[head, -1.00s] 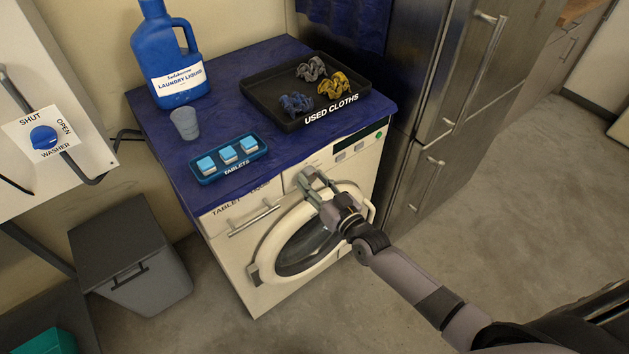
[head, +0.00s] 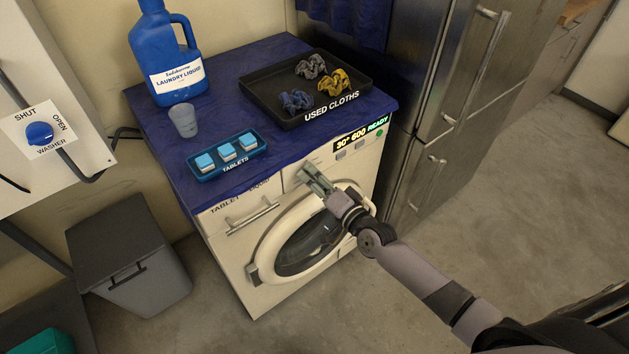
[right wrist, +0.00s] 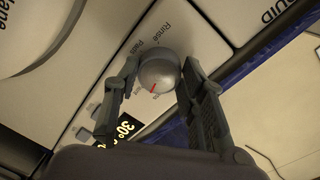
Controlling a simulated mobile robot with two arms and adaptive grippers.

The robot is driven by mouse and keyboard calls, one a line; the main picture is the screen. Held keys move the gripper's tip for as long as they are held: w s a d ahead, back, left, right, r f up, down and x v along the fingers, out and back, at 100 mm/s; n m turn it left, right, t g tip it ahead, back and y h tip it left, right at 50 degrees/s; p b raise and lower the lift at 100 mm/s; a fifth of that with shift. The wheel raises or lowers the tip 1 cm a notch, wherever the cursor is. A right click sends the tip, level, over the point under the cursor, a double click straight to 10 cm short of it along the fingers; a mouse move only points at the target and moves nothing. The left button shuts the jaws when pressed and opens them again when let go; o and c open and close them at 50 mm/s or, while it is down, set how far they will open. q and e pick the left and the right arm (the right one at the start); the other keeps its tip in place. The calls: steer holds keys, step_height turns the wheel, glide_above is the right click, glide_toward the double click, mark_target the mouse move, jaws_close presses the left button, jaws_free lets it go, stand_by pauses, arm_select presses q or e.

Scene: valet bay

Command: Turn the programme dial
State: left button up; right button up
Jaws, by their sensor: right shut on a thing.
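The programme dial (right wrist: 157,74) is a round silver knob with a red pointer mark, seen in the right wrist view. My right gripper (right wrist: 160,88) has its two fingers on either side of the dial, shut on it. In the head view, my right gripper (head: 316,181) is at the upper front of the white washer (head: 240,290), and it hides the dial there. The washer's display (head: 361,137) is lit and reads "30° 600 READY". The display also shows partly in the right wrist view (right wrist: 125,127). My left gripper is not in view.
The washer's round door (head: 262,250) looks closed, below my right gripper. On the blue top stand a laundry liquid jug (head: 180,75), a cup (head: 184,121), a tablet tray (head: 205,178) and a used-cloths tray (head: 262,97). A steel fridge (head: 440,130) stands close on the right.

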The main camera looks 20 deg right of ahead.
steer(key=shift+m+b, duration=0.4)
steer(key=shift+m, duration=1.1)
steer(key=o, duration=1.2)
steer(key=shift+c, duration=0.2)
steer(key=v, duration=1.2)
steer(key=shift+d, duration=0.1)
